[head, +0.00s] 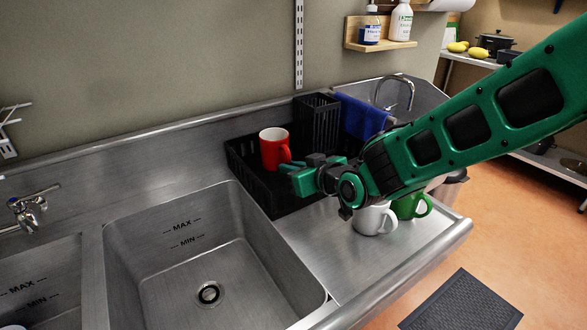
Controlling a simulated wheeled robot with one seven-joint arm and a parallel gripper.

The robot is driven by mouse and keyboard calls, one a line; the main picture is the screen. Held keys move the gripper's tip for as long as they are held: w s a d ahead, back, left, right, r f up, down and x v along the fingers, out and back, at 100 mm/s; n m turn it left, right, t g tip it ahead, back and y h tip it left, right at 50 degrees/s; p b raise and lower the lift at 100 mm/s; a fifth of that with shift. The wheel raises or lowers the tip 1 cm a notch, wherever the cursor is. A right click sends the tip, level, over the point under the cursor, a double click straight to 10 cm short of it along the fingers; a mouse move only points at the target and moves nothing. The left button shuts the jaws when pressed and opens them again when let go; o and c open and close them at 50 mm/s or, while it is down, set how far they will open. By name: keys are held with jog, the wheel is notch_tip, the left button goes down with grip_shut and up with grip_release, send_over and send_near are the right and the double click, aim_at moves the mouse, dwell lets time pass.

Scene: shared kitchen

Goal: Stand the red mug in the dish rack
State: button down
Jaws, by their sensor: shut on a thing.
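The red mug (270,148) is upright, within the outline of the black dish rack (258,188) in the head view. I cannot tell whether its base touches the rack floor. My gripper (290,174) reaches in from the right and is shut on the mug at its right, handle side. The fingers partly hide the handle and the mug's lower right. The arm covers the right part of the rack.
A white mug (369,220) and a green mug (414,208) stand on the drainboard under my arm. A black slotted holder (317,120) and a blue cloth (361,117) are at the rack's back. An empty sink (190,260) lies to the front left.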

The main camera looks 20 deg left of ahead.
jog(key=shift+f, duration=0.5)
jog(key=c, duration=1.8)
grip_release()
jog(key=shift+s+f, duration=0.1)
jog(key=shift+f, duration=0.05)
jog(key=shift+r, duration=0.2)
jog(key=v, duration=1.2)
jog(key=shift+r, duration=0.45)
